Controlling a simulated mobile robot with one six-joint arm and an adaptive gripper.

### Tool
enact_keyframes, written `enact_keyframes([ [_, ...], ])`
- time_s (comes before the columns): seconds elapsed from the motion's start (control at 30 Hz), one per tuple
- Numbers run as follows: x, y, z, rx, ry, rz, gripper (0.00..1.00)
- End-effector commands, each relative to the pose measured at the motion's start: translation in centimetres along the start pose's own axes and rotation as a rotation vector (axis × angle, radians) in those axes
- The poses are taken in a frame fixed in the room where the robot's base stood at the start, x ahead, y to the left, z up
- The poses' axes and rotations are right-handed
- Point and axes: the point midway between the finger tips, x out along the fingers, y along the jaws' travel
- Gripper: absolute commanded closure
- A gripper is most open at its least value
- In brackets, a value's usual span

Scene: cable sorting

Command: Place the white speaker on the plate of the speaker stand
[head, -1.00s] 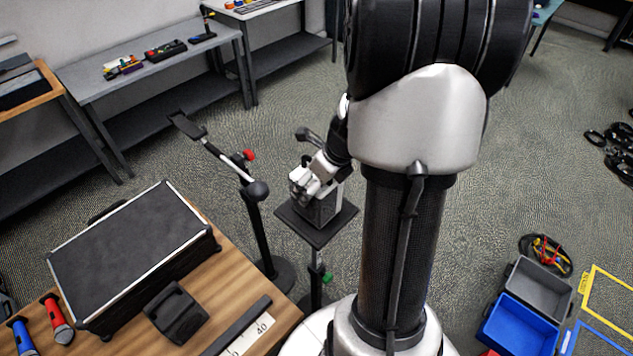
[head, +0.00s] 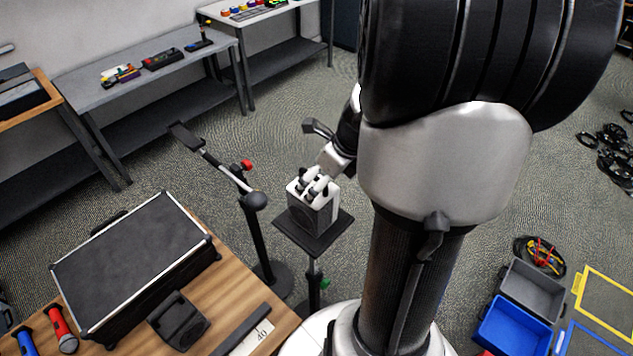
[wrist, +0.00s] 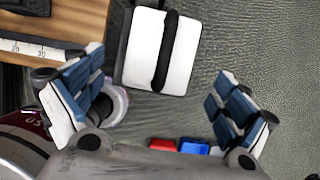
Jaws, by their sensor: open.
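The white speaker (head: 328,211) stands upright on the dark square plate (head: 313,243) of the speaker stand (head: 314,275). Its grey front faces the head camera. My gripper (head: 314,184) is at the top of the speaker in the head view; contact cannot be told. In the wrist view my gripper (wrist: 160,75) is open, its blue-padded fingers spread wide. The speaker's white top (wrist: 145,45), crossed by a black handle, shows beyond and between them, nearer the left finger. Most of the plate is hidden under the speaker there.
A microphone stand (head: 254,220) rises just left of the speaker stand. The wooden table (head: 235,295) at front left bears a black case (head: 135,255), a small black speaker (head: 180,318) and microphones. Blue (head: 512,328) and grey bins lie on the floor at right.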

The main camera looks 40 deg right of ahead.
Motion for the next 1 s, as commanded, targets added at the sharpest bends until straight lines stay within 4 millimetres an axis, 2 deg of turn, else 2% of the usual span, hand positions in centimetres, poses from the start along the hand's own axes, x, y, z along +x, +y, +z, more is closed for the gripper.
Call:
enact_keyframes([
  [0.03, -1.2, -0.1, 0.1, 0.0, -0.001, -0.003, 0.05],
  [0.1, -2.2, 0.0, 0.1, -0.001, -0.001, -0.002, 0.05],
  [0.27, -3.4, 0.0, 0.0, 0.0, 0.0, 0.0, 0.05],
  [0.87, -3.5, 0.0, 0.0, -0.001, 0.001, 0.001, 0.05],
  [0.93, -3.6, 0.2, 0.1, -0.024, 0.001, -0.001, 0.05],
  [1.0, -3.9, 0.7, 0.7, -0.12, 0.004, -0.009, 0.05],
])
